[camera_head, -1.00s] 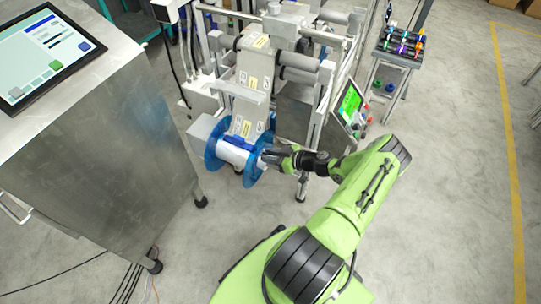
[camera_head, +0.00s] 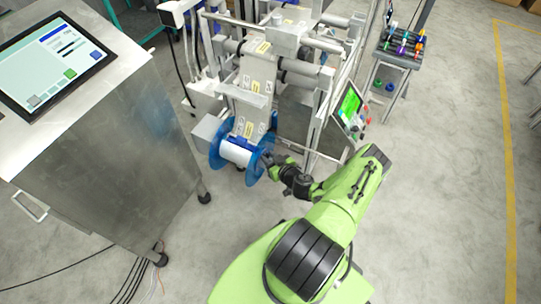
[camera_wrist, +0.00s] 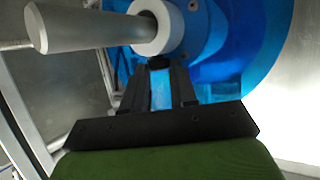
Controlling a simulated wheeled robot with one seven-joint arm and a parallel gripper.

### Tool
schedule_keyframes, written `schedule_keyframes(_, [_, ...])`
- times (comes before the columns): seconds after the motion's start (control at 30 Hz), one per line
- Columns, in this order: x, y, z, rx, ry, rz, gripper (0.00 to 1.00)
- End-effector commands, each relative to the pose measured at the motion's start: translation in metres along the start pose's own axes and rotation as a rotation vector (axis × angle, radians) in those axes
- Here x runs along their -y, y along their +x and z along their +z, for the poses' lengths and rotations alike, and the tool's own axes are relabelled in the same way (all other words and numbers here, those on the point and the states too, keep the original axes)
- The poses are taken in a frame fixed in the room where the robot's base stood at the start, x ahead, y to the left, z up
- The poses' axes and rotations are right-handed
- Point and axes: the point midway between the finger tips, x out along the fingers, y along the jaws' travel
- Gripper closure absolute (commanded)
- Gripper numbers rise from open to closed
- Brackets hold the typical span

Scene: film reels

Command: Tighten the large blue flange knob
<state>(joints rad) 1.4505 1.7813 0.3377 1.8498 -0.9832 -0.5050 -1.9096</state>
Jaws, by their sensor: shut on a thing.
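The blue reel (camera_head: 218,158) has two blue discs with a white core (camera_head: 236,153) between them. It sits at the front of the machine, in the middle of the head view. In the wrist view the near blue flange (camera_wrist: 262,72) fills the upper right. My gripper (camera_head: 268,160) is at the right side of this flange; in the wrist view its two black fingers (camera_wrist: 160,75) point at the reel hub. They are shut on a blue piece (camera_wrist: 161,92), which looks like the large flange knob. Its far end is hidden behind the fingertips and hub.
A white ring (camera_wrist: 170,28) and a grey rod (camera_wrist: 85,30) lie just above the fingers. A steel console with a touchscreen (camera_head: 55,62) stands at the left. A green-lit panel (camera_head: 349,106) is beside my arm. Open floor (camera_head: 440,200) lies to the right.

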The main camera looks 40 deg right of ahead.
Motion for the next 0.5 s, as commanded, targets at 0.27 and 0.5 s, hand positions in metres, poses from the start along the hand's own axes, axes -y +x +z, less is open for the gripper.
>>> schedule_keyframes(0.27, [0.001,0.0003,-0.0005,-0.002,0.012,0.031,1.0])
schedule_keyframes(0.5, [0.0009,0.0005,-0.0005,-0.002,0.012,0.03,1.0])
